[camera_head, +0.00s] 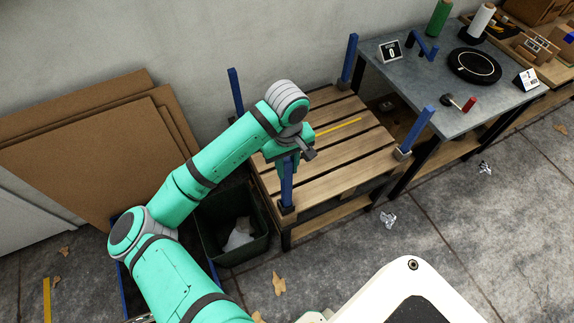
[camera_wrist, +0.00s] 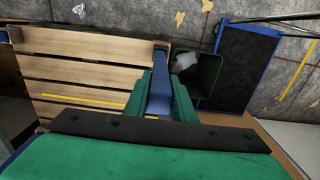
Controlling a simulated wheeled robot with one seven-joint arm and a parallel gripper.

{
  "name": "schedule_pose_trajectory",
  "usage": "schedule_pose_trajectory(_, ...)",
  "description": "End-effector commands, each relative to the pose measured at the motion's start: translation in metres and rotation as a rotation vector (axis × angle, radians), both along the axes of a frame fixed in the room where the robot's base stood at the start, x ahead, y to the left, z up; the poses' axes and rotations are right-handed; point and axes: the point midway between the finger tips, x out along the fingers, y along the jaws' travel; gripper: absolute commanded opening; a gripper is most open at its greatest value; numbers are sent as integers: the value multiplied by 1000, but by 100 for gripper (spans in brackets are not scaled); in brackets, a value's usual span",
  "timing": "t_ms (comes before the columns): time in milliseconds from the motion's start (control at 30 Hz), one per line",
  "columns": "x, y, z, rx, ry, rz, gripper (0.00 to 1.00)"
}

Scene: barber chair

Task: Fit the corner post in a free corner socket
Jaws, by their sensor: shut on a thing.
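The blue corner post (camera_head: 287,188) stands about upright at the near left corner of the slatted wooden pallet (camera_head: 343,148). My gripper (camera_head: 287,164) is shut on its upper part. In the wrist view the post (camera_wrist: 159,98) runs between the green fingers (camera_wrist: 160,106) towards the pallet corner. Its lower end meets a dark corner socket (camera_head: 287,209); I cannot tell whether it is fully seated. Other blue posts stand at the back left (camera_head: 235,92), back right (camera_head: 349,60) and near right (camera_head: 414,131) corners.
A dark green bin (camera_head: 233,222) with crumpled paper stands left of the pallet. A yellow strip (camera_head: 339,127) lies on the slats. A grey worktable (camera_head: 430,72) with tools adjoins on the right. Brown boards (camera_head: 85,150) lean on the wall.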

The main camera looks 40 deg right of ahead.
Motion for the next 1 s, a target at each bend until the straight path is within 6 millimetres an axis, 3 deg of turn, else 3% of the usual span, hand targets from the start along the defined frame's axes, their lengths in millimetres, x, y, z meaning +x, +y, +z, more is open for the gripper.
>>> schedule_pose_trajectory(1000,0,1,-22,0,-1,1,0)
